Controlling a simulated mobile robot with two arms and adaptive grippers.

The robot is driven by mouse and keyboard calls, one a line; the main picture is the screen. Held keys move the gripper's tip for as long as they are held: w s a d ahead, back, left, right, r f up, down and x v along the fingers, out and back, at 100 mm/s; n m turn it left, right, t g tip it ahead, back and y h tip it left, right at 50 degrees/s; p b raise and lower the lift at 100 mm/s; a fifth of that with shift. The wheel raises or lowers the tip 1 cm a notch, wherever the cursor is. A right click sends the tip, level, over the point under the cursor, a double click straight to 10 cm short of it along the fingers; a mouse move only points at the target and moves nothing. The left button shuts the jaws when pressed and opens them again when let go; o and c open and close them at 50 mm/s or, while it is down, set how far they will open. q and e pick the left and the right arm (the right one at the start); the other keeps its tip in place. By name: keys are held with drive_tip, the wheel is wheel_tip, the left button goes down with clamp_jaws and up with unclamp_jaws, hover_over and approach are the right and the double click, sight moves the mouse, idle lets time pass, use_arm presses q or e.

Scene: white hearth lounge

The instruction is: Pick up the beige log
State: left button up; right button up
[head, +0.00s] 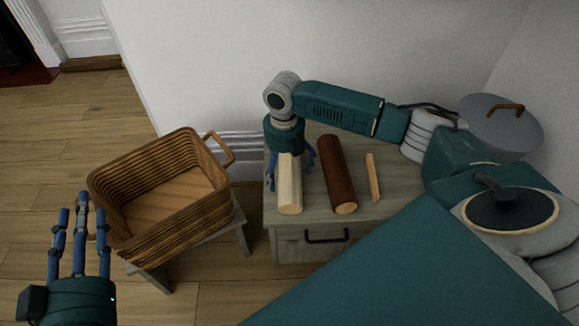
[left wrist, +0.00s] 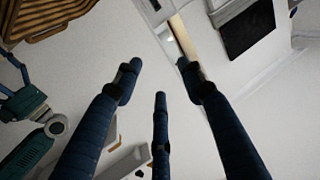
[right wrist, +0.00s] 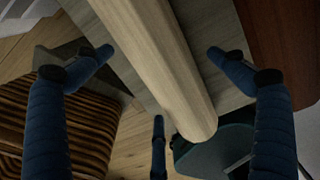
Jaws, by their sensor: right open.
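The beige log (head: 289,188) lies on the grey wooden cabinet top (head: 390,205), at its left side. My right gripper (head: 291,180) is over the log, with blue fingers on both sides of it. In the right wrist view the beige log (right wrist: 160,65) runs between the spread fingers (right wrist: 158,85), with gaps between them and the log; it is not gripped. My left gripper (head: 78,225) is empty at the lower left of the head view, fingers spread. In the left wrist view its fingers (left wrist: 160,85) are also apart with nothing between them.
A dark brown log (head: 338,172) and a thin light stick (head: 373,177) lie right of the beige log. A striped woven basket (head: 150,232) stands on a small stool (head: 196,252) to the left. A wall is close behind the cabinet.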

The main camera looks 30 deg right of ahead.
drive_tip(key=shift+f, duration=0.55)
drive_tip(key=c, duration=1.5)
use_arm(q)
wheel_tip(320, 180, up, 2)
drive_tip(key=shift+d+r+t+h, duration=0.2)
drive_tip(key=shift+t+h, duration=0.1)
drive_tip(key=shift+t, duration=0.2)
use_arm(e)
drive_tip(key=c, duration=0.4)
drive_tip(key=shift+r, duration=0.15)
